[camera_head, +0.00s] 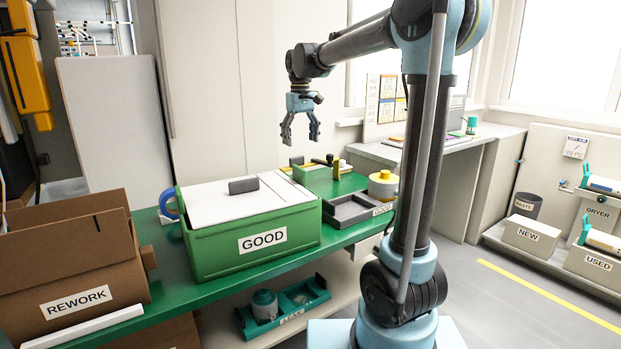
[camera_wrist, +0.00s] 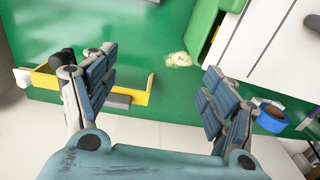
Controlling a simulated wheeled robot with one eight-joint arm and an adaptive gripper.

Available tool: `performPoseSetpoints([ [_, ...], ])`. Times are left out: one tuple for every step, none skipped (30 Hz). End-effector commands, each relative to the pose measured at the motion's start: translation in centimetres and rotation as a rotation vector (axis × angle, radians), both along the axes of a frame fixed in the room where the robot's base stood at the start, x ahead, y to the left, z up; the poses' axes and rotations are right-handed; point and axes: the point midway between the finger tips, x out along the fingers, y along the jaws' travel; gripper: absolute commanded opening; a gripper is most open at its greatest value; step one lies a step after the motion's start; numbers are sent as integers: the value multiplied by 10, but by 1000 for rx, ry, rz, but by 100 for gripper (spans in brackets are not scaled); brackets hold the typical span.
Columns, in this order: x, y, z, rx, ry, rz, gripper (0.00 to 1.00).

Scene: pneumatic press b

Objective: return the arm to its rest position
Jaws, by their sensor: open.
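My gripper (camera_head: 300,128) is open and empty. It hangs fingers-down in the air above the far side of the green table (camera_head: 347,238), behind and above the green box labelled GOOD (camera_head: 215,254). My arm rises at the right of the head view and bends over toward the left.
The GOOD box has a white lid (camera_head: 230,204) with a dark handle. A dark tray (camera_head: 358,208) and a yellow round part (camera_head: 383,184) stand right of it. A brown REWORK box (camera_head: 70,270) is at left. A desk (camera_head: 470,139) stands behind my arm.

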Motion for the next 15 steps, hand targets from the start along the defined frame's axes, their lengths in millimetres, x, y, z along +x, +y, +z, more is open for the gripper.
performPoseSetpoints([
  [-3, -1, -2, 1, -2, -2, 78],
  [-6, -2, -3, 2, -3, -4, 78],
  [-10, -4, -3, 3, -4, -6, 78],
  [-13, -5, -4, 3, -6, -9, 78],
  [-16, -7, -4, 4, -8, -13, 78],
  [-20, -11, -5, 5, -11, -18, 78],
  [-23, -14, -5, 6, -13, -23, 78],
  [-26, -17, -6, 6, -15, -27, 78],
  [-30, -22, -8, 8, -18, -35, 78],
  [-33, -26, -9, 9, -19, -40, 78],
  [-36, -30, -10, 9, -21, -47, 78],
  [-41, -36, -12, 11, -24, -56, 78],
  [-45, -41, -13, 11, -26, -64, 78],
  [-50, -46, -15, 13, -29, -72, 78],
  [-57, -54, -18, 14, -32, -84, 78],
])
